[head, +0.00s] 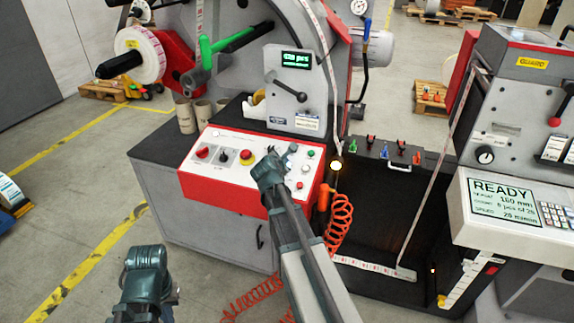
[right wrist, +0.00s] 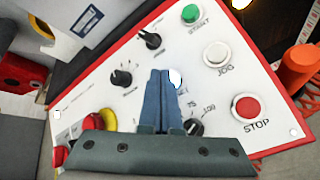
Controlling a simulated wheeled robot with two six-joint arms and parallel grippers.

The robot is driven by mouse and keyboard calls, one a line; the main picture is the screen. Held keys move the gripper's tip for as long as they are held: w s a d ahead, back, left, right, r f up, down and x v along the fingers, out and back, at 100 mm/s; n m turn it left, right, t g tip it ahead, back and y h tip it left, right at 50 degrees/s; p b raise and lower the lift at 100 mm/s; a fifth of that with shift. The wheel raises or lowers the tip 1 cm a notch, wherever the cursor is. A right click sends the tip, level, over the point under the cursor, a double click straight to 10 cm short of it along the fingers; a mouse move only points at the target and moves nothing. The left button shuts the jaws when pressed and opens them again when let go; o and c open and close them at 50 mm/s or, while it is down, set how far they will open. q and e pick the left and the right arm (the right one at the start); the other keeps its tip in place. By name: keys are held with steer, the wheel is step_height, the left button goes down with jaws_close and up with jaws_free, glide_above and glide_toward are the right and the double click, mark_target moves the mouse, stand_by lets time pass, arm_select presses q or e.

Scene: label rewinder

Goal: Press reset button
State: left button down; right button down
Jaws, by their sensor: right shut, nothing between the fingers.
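The control panel (head: 225,165) is a sloped white board with a red border, also in the right wrist view (right wrist: 110,100). My right gripper (head: 267,166) is over the panel's middle. In the right wrist view its blue fingers (right wrist: 166,76) are shut with nothing between them. A small round white button (right wrist: 176,78) shows beside the fingertips, partly hidden by them; its label is not visible, and I cannot tell whether they touch. No label reading reset is legible. My left gripper (head: 146,262) is low at the left, away from the panel; its jaws are unclear.
The panel also has a green START button (right wrist: 190,14), white JOG button (right wrist: 216,54), red STOP button (right wrist: 246,107), black knobs (right wrist: 150,39) and a red emergency knob (right wrist: 93,122) on yellow. An orange coiled hose (head: 339,218) hangs just right of the panel.

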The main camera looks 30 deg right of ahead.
steer(key=shift+d+f+b, duration=0.1)
steer(key=shift+f+b, duration=0.35)
stand_by(0.4)
steer(key=shift+r, duration=0.1)
steer(key=shift+s+a+r+p, duration=0.1)
steer(key=shift+a+r+p, duration=0.1)
steer(key=shift+r+p, duration=0.6)
steer(key=r+p, duration=0.3)
steer(key=a+r+p, duration=0.1)
steer(key=p, duration=0.1)
steer(key=shift+s+r, duration=0.35)
steer(key=shift+s, duration=0.05)
stand_by(0.7)
